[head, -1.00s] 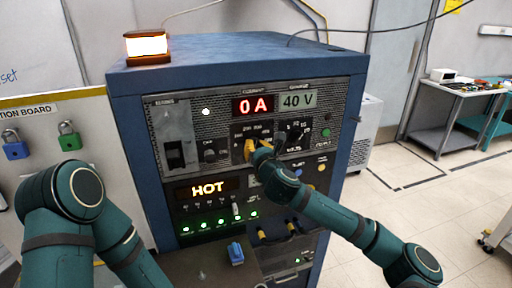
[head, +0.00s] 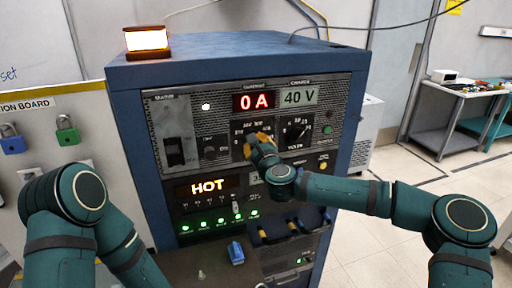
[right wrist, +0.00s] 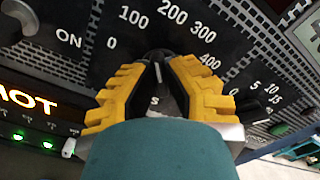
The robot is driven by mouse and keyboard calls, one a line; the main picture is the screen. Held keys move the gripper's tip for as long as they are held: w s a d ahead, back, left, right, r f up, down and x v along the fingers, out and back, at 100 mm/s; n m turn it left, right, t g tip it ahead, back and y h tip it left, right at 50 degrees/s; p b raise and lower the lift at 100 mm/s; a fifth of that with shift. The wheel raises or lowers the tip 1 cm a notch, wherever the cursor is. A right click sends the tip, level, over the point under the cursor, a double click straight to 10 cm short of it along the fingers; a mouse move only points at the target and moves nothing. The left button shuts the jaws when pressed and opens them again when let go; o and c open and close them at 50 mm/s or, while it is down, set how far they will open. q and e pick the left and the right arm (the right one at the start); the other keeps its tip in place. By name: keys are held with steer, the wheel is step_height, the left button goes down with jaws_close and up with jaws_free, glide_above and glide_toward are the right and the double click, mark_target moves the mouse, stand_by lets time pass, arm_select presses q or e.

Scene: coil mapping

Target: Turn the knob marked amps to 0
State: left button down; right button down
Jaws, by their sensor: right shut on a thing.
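The blue power cabinet carries the amps knob (right wrist: 158,72), a dark knob inside a printed scale from 0 to 400. In the right wrist view its white pointer line aims roughly up, toward the 100–200 side. Only the end of the word below it shows. My right gripper (right wrist: 155,85), with yellow fingers, is shut on this knob, one finger on each side. In the head view the right gripper (head: 260,145) covers most of the knob. The current display (head: 254,102) reads 0 A. My left gripper is not in view.
The volts knob (head: 296,131) sits close to the right of the amps knob. An ON switch knob (head: 209,153) is to its left. The display (head: 208,187) reads HOT. A lit beacon (head: 147,42) stands on top.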

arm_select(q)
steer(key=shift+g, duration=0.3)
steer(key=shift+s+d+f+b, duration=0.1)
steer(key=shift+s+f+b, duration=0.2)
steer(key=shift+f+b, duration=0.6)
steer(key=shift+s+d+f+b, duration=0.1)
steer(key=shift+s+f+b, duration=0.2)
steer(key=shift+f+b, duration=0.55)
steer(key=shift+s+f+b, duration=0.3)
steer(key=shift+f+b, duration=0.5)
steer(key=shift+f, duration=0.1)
arm_select(e)
steer(key=shift+n, duration=5)
steer(key=c, duration=1)
jaws_free()
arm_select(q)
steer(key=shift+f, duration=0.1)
arm_select(e)
steer(key=v, duration=1.2)
